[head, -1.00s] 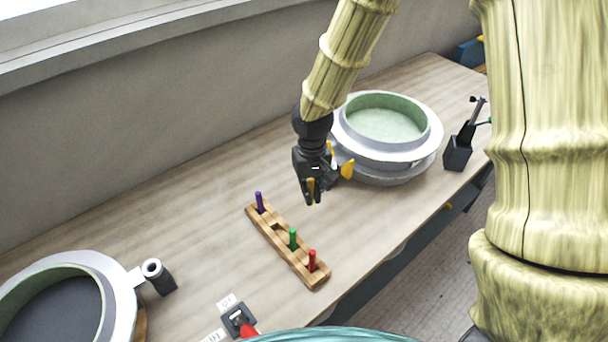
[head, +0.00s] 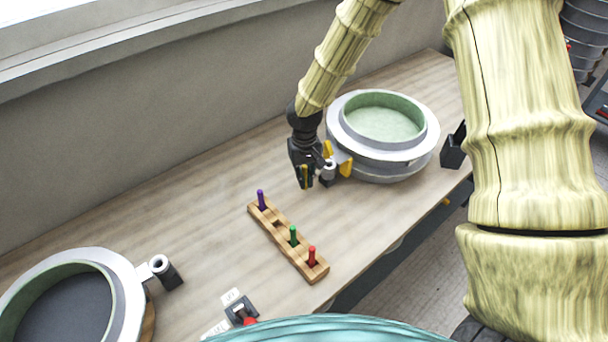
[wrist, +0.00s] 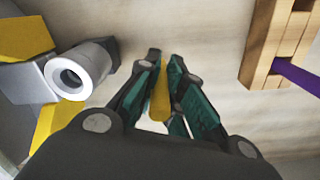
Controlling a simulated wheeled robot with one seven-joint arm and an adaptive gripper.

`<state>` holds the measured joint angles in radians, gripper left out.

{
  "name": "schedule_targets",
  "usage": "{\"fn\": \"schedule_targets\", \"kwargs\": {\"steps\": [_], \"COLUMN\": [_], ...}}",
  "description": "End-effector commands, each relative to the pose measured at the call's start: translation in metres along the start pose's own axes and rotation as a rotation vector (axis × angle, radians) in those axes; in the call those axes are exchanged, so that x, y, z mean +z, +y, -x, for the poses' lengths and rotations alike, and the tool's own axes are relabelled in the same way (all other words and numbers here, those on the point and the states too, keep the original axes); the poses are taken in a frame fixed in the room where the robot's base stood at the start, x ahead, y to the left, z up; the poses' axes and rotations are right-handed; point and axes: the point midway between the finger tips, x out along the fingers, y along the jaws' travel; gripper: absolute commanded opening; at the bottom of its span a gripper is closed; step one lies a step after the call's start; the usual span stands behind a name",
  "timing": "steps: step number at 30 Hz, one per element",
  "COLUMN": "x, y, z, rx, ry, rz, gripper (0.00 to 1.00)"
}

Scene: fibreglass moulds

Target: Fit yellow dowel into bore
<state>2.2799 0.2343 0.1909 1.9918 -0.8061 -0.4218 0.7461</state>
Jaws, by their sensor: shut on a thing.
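My gripper (head: 305,181) is shut on the yellow dowel (wrist: 160,97), which points out between the fingers in the wrist view. In the head view the dowel shows as a small yellow strip between the fingertips. A grey-white tube with a round bore (wrist: 70,77) is left of the fingers in the wrist view, apart from the dowel. In the head view this tube (head: 328,170) is just right of the gripper, attached beside the far round mould (head: 385,160) with yellow parts around it. The gripper partly hides the area behind it.
A wooden peg rack (head: 285,243) holds purple, green and red pegs and has an empty place. A second round mould (head: 125,290) with its own bored tube (head: 160,266) is at the near left. A dark holder (head: 453,152) stands right of the far mould.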

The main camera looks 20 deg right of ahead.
Motion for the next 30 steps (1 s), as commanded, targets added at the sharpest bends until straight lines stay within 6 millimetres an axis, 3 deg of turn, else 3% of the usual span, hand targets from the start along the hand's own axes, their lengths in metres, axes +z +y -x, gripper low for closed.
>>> {"fn": "schedule_targets", "kwargs": {"steps": [13, 14, 17, 30], "x": [0.0001, 0.0000, 0.0000, -0.0002], "y": [0.0000, 0.0000, 0.0001, 0.0001], "z": [-0.0065, -0.0064, -0.0059, -0.0007], "rx": [0.000, 0.000, 0.000, 0.000], "ry": [0.001, 0.001, 0.001, 0.002], "rz": [0.000, 0.000, 0.000, 0.000], "gripper": [0.00, 0.11, 0.29, 0.31]}}
